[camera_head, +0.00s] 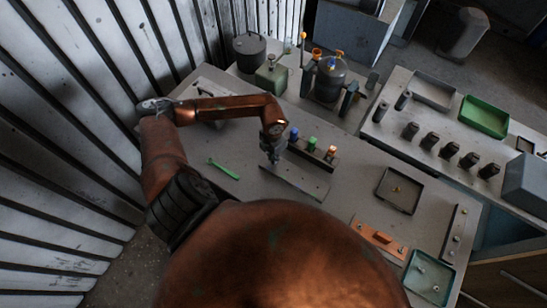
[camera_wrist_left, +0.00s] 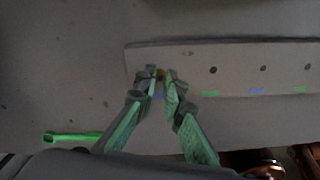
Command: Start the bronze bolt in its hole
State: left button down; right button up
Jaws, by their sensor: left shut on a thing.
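My left gripper (camera_head: 272,152) points down over the left end of a long dark plate (camera_head: 297,184). In the left wrist view its fingertips (camera_wrist_left: 161,74) are close together on a small bronze bolt (camera_wrist_left: 161,71), of which only a little shows. The plate (camera_wrist_left: 235,83) has a row of dark holes to the right of the fingers, with green and blue marks along its near edge. The bolt is over the plate's left end, beside a blue mark. The fingers hide its hole, and I cannot tell whether its tip is in it. My right gripper is not in view.
A green wrench (camera_head: 223,169) lies left of the plate. A dark rack with blue, green and orange-topped pieces (camera_head: 312,145) stands just behind it. A dark tray (camera_head: 412,200) with a small bronze piece and an orange block (camera_head: 377,239) are to the right.

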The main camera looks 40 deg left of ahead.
pick_arm(q)
jog(key=shift+f, duration=0.2)
jog(key=c, duration=1.9)
grip_release()
jog(key=shift+c, duration=0.2)
jog(key=o, duration=0.5)
jog(key=shift+r, duration=0.15)
jog(key=shift+r+p, duration=2)
jog(key=shift+r, duration=1.9)
